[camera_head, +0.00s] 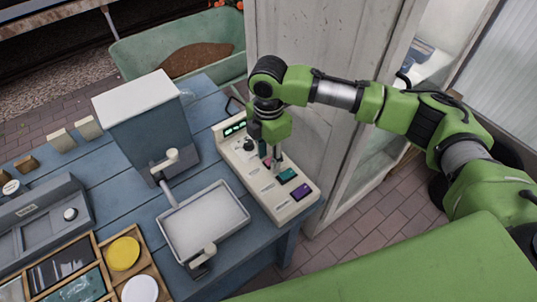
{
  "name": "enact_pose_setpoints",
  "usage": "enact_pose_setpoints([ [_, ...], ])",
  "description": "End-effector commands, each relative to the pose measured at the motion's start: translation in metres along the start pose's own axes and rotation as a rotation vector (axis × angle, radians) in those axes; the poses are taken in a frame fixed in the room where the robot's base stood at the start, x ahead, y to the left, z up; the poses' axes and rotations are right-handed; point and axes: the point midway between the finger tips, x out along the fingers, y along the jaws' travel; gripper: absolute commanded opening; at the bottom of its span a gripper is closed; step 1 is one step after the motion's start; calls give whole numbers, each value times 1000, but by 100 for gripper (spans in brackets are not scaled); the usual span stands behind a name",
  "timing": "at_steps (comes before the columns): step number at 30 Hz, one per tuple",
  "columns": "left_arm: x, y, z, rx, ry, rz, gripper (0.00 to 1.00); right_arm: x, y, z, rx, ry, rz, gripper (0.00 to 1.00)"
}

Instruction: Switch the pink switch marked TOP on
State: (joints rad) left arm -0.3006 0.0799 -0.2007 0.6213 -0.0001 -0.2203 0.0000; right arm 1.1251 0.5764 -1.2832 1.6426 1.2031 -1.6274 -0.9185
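A cream switch panel (297,208) lies on the blue table and carries a row of switches with small labels. A small pink patch (267,161), likely the pink switch, shows beside my fingers and is mostly hidden by them. Its TOP marking is too small to read. A teal switch (286,176) and a purple switch (301,192) sit nearer the panel's front end. My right gripper (276,164) points down over the panel by the pink patch. I cannot tell whether it touches it, or how far its fingers are apart. My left gripper is out of view.
A grey box with a white lid (134,97) and a white tray (205,222) stand left of the panel on the blue table (119,211). A whitish door (315,47) stands close behind the panel and my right arm. A green wheelbarrow (140,52) is at the back.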

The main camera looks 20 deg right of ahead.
Motion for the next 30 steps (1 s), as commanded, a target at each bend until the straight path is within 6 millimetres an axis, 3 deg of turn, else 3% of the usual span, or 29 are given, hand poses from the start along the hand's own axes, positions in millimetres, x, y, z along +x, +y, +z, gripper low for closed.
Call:
enact_pose_setpoints([
  [2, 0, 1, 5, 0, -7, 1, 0, 0, 0, 0, 0, 0, 0, 32],
  [6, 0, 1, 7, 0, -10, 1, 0, 0, 0, 0, 0, 0, 0, 1],
  [13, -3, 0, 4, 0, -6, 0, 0, -2, 0, 0, 1, 10, -2, 0],
  [21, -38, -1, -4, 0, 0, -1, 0, -6, -2, 9, 12, 227, -9, 0],
  [30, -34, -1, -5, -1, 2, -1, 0, -3, 0, 14, 4, 428, -1, 0],
])
